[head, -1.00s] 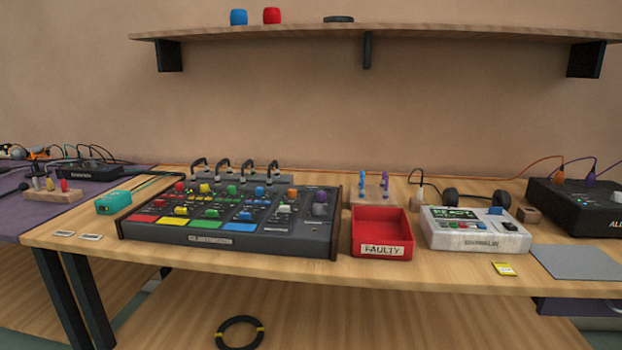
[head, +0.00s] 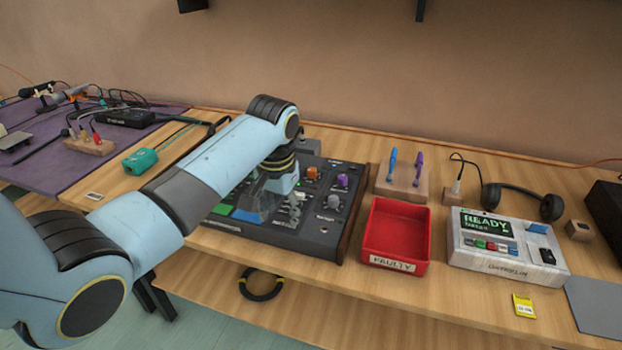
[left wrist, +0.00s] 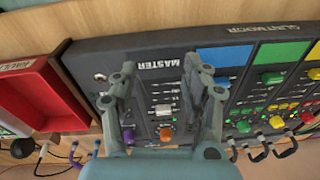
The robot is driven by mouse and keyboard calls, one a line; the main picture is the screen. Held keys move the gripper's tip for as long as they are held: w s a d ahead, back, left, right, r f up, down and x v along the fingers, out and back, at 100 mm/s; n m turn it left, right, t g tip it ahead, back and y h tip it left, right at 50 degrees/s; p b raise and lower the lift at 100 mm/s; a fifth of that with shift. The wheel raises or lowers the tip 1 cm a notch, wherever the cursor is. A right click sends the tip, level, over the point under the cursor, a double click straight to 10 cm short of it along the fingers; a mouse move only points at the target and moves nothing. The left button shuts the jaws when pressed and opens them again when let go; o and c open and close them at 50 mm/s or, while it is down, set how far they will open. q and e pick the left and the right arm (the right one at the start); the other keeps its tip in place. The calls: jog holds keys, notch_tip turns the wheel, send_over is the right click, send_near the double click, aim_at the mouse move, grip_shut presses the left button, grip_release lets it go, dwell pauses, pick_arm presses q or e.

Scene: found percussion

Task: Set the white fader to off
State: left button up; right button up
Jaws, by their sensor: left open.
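The mixer (head: 330,240) is a dark console with coloured strips and wooden ends. Its white fader (left wrist: 163,110) shows in the left wrist view in the section marked MASTER, beside an orange knob (left wrist: 166,133). My left gripper (left wrist: 158,74) is open above this section, a finger on each side of the fader in that picture. I cannot tell how high the fingertips are above the panel. In the head view my left gripper (head: 264,203) hangs over the mixer and hides much of it. My right gripper is not in view.
A red tray (head: 396,222) marked FAULTY stands right of the mixer. Further right are a white device (head: 500,258) with a READY screen and headphones (head: 522,200). A wooden block (head: 402,184) with blue and purple pegs stands behind the tray.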

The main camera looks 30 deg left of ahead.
pick_arm(q)
jog(key=n+g, duration=0.1)
send_near(299, 193)
jog(key=shift+h, duration=0.4)
jog(key=f, duration=0.3)
jog(key=f+b, duration=0.1)
jog(key=f, duration=0.2)
jog(key=f+b, duration=0.1)
jog(key=f, duration=0.1)
jog(key=shift+a+f, duration=0.35)
jog(key=shift+f, duration=0.05)
jog(key=shift+s, duration=0.1)
jog(key=shift+c, duration=0.3)
grip_shut()
